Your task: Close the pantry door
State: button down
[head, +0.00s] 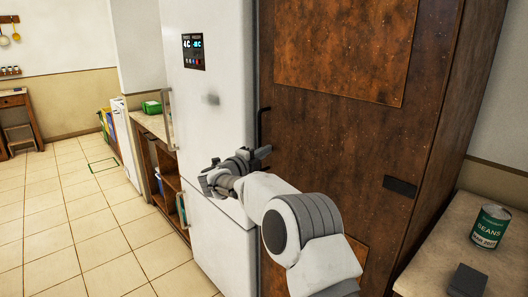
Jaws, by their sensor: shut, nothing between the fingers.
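The pantry door (340,125) is a tall brown wooden panel in the middle right of the head view. Its thin black handle (261,126) is at its left edge, beside the fridge. A dark fitting (400,187) shows near the right edge. I cannot tell whether the door is fully closed or slightly ajar. My gripper (264,153) is shut and empty, in front of the door's left edge and just below the handle. I cannot tell whether it touches the door. My arm hides the door's lower left part.
A white fridge (215,110) stands directly left of the door. A low counter (150,122) with open shelves is beyond it. At right, a worktop (430,262) holds a green can of beans (490,228) and a dark block (468,280). The tiled floor (90,225) at left is clear.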

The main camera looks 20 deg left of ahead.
jog(key=shift+w+d+r, duration=0.3)
jog(key=shift+d+r, duration=0.05)
jog(key=shift+d, duration=0.15)
jog(key=a+v, duration=0.1)
jog(key=v, duration=1.7)
jog(key=w+d+r+n+t+y+p, duration=0.15)
jog(key=r+n+y, duration=0.25)
jog(key=r, duration=0.4)
jog(key=w+d+r+n+y+p, duration=0.2)
jog(key=w+d+r+n+y, duration=0.1)
jog(key=r, duration=0.4)
jog(key=s+d+r+n+g+y+p, duration=0.3)
jog(key=s+d+r+n+y, duration=0.15)
jog(key=d+r+n, duration=0.3)
jog(key=s+d+f+n+g+h+p, duration=0.1)
jog(key=s+d+f+n+g+h, duration=0.1)
jog(key=s+d, duration=0.8)
jog(key=s+d+f+n+g+h+p, duration=0.1)
jog(key=s+d+f+n+g+p, duration=0.1)
jog(key=s+d+f, duration=0.4)
jog(key=s+d+f+n+g+h+p, duration=0.2)
jog(key=s+d+g, duration=0.4)
jog(key=s+d, duration=0.7)
notch_tip(320, 180, down, 2)
jog(key=shift+s+d+f+n+h, duration=0.1)
jog(key=shift+s+d+n+h, duration=0.25)
jog(key=shift+s+n, duration=0.25)
